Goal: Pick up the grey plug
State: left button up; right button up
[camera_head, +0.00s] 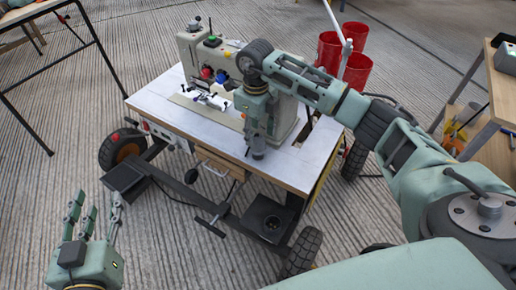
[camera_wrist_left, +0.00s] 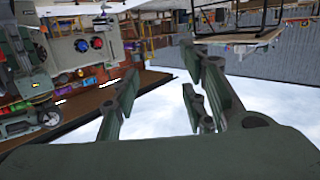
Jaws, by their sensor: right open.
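I cannot pick out the grey plug with certainty in either view. A beige machine (camera_head: 194,47) with red and blue knobs stands on a white-topped wheeled table (camera_head: 163,108) in the head view. My right arm reaches in over this table, and my right gripper (camera_head: 257,140) points down in front of the machine. Its fingers are small and hard to make out, and I see nothing held in it. My left gripper (camera_head: 92,215) is low at the left, fingers up, spread and empty, apart from the table. Its spread fingers also show in the left wrist view (camera_wrist_left: 158,100).
Red buckets (camera_head: 329,50) stand behind the table at the right. A wooden shelf unit (camera_head: 490,115) is at the right edge. A black-legged table (camera_head: 95,40) is at the left. The table's wheels and frame stick out at the front. The ribbed floor at the left is clear.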

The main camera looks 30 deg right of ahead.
aim_at(256, 138)
notch_tip(256, 138, down, 5)
jog(key=shift+f+b, duration=0.1)
jog(key=shift+b, duration=0.65)
jog(key=shift+f, duration=0.15)
pick_arm(q)
notch_tip(256, 138, up, 8)
jog(key=d+t+h, duration=0.1)
jog(key=t, duration=0.3)
jog(key=shift+f, duration=0.15)
pick_arm(e)
grip_shut()
